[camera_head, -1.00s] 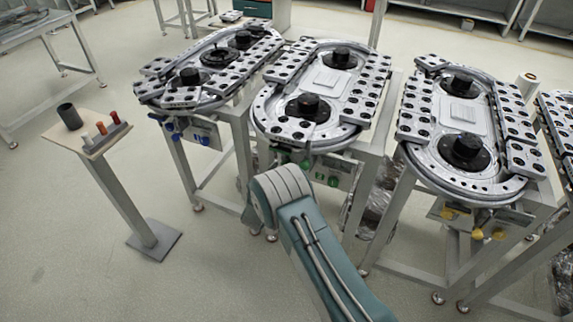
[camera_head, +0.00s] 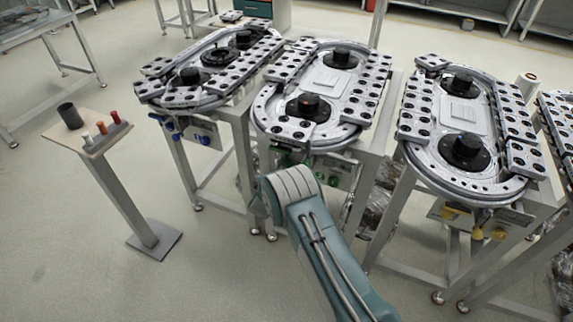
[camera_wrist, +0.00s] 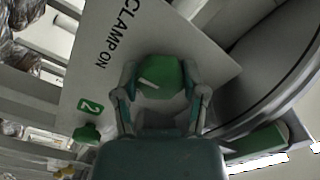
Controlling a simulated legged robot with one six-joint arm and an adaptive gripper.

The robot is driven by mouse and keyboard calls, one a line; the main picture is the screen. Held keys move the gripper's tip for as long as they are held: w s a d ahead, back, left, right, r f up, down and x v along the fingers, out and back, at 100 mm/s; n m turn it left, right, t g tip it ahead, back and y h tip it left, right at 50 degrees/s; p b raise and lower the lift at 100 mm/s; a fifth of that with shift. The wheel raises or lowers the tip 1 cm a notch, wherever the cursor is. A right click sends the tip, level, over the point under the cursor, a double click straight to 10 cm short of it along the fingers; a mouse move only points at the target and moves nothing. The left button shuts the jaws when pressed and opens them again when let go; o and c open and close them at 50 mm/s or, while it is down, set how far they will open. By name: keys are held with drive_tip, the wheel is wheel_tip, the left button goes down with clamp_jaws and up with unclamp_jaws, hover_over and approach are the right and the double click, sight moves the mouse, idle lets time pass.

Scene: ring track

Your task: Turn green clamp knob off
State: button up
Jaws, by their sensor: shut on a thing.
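In the wrist view, a green clamp knob (camera_wrist: 163,88) with a white pointer line sits on a pale panel (camera_wrist: 176,32). The panel reads "CLAMP ON", with the text left of the knob. The pointer line slants toward the text side. My gripper (camera_wrist: 160,74) is shut on the knob, one finger on each side. In the head view, my arm (camera_head: 320,240) reaches to the front of the middle ring track (camera_head: 258,112) and hides much of its panel. Green knobs (camera_head: 333,180) show only small there.
In the wrist view, another green knob (camera_wrist: 87,134) is near a green "2" label (camera_wrist: 90,107). Blue knobs (camera_head: 205,140) are on the left track and yellow knobs (camera_head: 477,233) on the right track. A small stand (camera_head: 92,146) is at left, with free floor around it.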

drive_tip(key=shift+n, duration=0.3)
drive_tip(key=n, duration=0.8)
drive_tip(key=shift+w+n, duration=0.1)
drive_tip(key=shift+n, duration=0.3)
drive_tip(key=n, duration=0.4)
drive_tip(key=shift+n, duration=0.3)
drive_tip(key=shift+a+r+n, duration=0.1)
drive_tip(key=shift+n, duration=1.8)
drive_tip(key=o, duration=1.2)
drive_tip(key=shift+a, duration=0.1)
drive_tip(key=shift+c, duration=0.2)
drive_tip(key=shift+a, duration=0.1)
